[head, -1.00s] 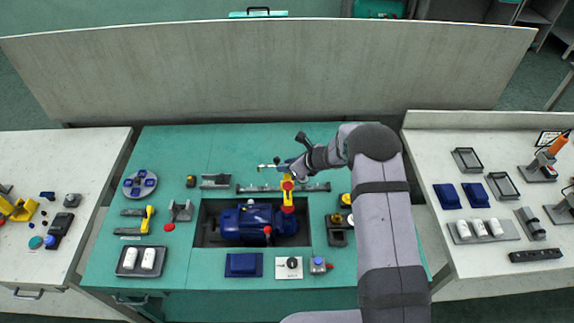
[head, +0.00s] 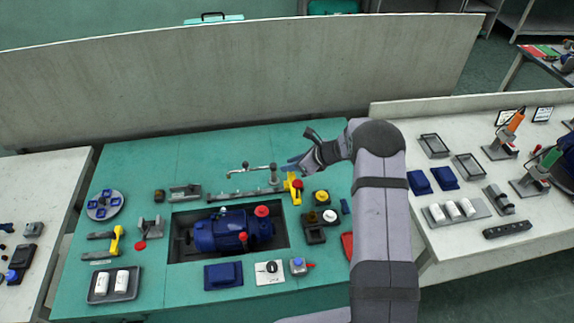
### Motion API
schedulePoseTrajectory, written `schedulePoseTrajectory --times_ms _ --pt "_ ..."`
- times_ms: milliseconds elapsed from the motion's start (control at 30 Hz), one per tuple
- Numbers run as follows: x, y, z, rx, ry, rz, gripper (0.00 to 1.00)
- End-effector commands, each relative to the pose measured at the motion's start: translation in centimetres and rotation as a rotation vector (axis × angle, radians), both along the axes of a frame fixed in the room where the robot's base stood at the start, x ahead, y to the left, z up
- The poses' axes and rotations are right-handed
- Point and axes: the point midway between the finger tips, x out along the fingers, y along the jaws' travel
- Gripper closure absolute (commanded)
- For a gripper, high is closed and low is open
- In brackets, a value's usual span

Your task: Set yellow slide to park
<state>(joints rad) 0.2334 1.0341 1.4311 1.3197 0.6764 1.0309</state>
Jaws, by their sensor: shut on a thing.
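The yellow slide (head: 291,189) with its red knob (head: 297,184) sits near the right end of the grey rail (head: 235,195), behind the pump bay in the head view. My gripper (head: 294,168) is at the slide's upper end and is shut on it. The fingertips are small and partly hidden by my wrist, so the exact contact is hard to see. No marking for the park position is readable.
The blue pump (head: 221,232) with a red cap (head: 262,211) lies in the dark recess in front of the rail. A thin tap-like pipe (head: 245,169) stands behind the rail. Yellow and black buttons (head: 321,196) are to the right. A tall grey panel (head: 230,80) closes the back.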

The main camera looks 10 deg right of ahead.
Motion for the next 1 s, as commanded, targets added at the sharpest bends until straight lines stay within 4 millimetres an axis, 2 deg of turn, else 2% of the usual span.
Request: schedulePoseTrajectory --times_ms 33,67,100,133,567,1000 --pt "0.0 -0.5 -0.1 -0.007 0.0 -0.009 1.0" --pt "0.0 -0.6 -0.1 -0.008 0.0 -0.01 0.73" --pt "0.0 -0.6 -0.1 -0.007 0.0 -0.009 0.63" --pt "0.0 -0.5 -0.1 -0.007 0.0 -0.009 0.59" --pt "-0.1 -0.6 0.3 -0.005 -0.002 -0.006 0.59" --pt "-2.5 -3.0 3.5 -0.006 -0.003 -0.009 0.59"
